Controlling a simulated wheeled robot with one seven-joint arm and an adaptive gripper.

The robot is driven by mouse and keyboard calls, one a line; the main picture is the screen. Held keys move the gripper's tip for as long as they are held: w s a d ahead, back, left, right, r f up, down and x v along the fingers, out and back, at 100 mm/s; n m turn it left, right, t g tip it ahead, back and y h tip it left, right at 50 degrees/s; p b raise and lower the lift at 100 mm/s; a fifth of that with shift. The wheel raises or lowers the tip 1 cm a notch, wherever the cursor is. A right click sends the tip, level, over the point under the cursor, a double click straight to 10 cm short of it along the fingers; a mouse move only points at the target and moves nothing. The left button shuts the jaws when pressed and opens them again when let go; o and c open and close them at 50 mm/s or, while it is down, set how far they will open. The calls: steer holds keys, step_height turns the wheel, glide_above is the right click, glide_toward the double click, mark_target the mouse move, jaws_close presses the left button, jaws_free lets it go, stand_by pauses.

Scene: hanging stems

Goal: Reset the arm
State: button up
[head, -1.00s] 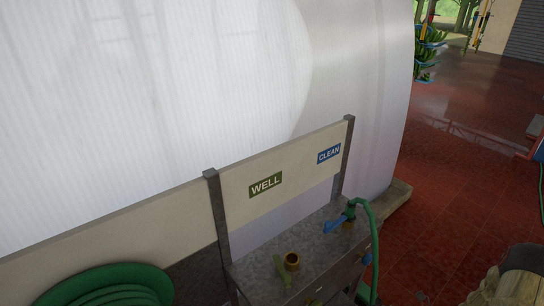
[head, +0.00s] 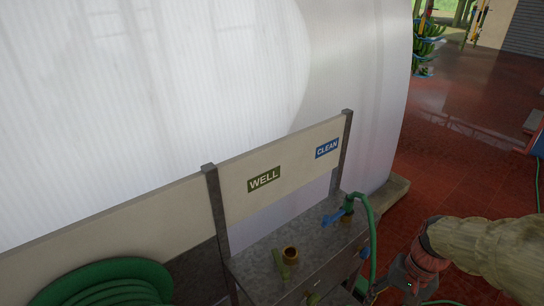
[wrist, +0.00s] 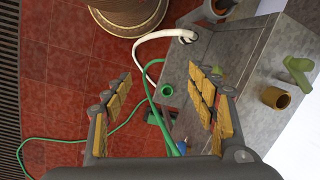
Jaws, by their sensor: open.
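My arm (head: 490,250) in its beige sleeve comes in from the lower right of the head view. It ends in a red and black wrist beside the metal stand. My gripper (wrist: 166,85) shows in the wrist view with its yellow padded fingers wide apart. Nothing is held between them. Behind the gap are a green hose fitting (wrist: 166,91) and the side of the grey metal stand (wrist: 238,60). In the head view the gripper is low, near the stand's right end, and its fingertips are hard to make out.
The stand carries WELL (head: 264,179) and CLEAN (head: 327,148) signs, a brass outlet (head: 290,255) with a green lever, and a blue-handled tap (head: 338,217) with a green hose. A round tub (wrist: 125,22) stands on the red tiles. A coiled hose (head: 105,285) lies lower left.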

steer(key=s+a+r+n+t+h, duration=0.1)
steer(key=s+a+r+n+t, duration=0.1)
steer(key=r, duration=0.6)
steer(key=s+a+r+n+t+h, duration=0.1)
steer(key=s+a+r+n+t, duration=0.1)
steer(key=a+r+n+t, duration=0.2)
steer(key=a+r, duration=0.3)
steer(key=r, duration=0.1)
steer(key=shift+s+a, duration=0.3)
steer(key=shift+s, duration=0.1)
